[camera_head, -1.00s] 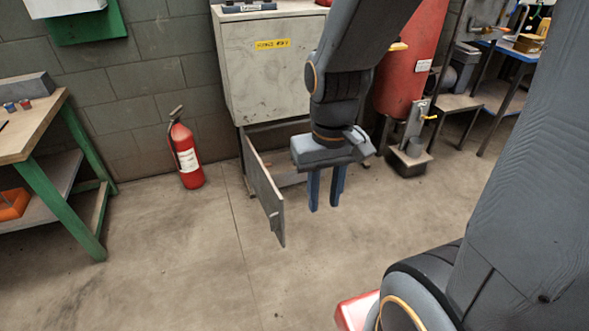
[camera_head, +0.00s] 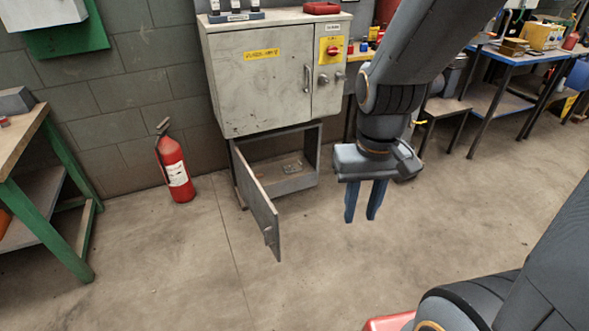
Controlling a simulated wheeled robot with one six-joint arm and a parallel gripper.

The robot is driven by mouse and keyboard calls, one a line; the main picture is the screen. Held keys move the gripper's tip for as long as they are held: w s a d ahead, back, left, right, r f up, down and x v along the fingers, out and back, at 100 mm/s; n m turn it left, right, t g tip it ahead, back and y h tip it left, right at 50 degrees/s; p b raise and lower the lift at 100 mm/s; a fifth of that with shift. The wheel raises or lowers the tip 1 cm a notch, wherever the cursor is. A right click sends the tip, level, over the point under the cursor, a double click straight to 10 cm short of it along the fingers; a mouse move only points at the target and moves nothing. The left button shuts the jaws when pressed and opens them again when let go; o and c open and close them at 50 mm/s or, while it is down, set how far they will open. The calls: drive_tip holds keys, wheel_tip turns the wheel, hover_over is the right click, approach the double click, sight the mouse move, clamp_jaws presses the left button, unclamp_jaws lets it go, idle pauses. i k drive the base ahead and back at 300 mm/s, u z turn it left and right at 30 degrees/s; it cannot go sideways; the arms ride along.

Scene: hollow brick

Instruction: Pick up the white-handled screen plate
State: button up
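I cannot make out a white-handled screen plate for certain. A small grey patterned item (camera_head: 292,167) lies inside the open lower compartment (camera_head: 268,183) of the grey cabinet (camera_head: 262,85); it is too small to identify. My gripper (camera_head: 361,212) points down in the air, right of that compartment. Its two blue-grey fingers are apart with nothing between them. My arm hides part of what stands behind it.
The compartment's door (camera_head: 259,205) hangs open toward me. A red fire extinguisher (camera_head: 175,168) stands left by the wall. A green-legged workbench (camera_head: 38,150) is at far left, a blue-edged table (camera_head: 515,60) at right. The middle floor is clear.

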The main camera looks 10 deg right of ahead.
sight(294, 167)
drive_tip(key=u, duration=0.05)
drive_tip(key=k, duration=0.35)
drive_tip(key=z, duration=1.3)
drive_tip(key=i, duration=0.95)
drive_tip(key=u, duration=0.45)
drive_tip(key=i, duration=0.5)
drive_tip(key=u, duration=0.25)
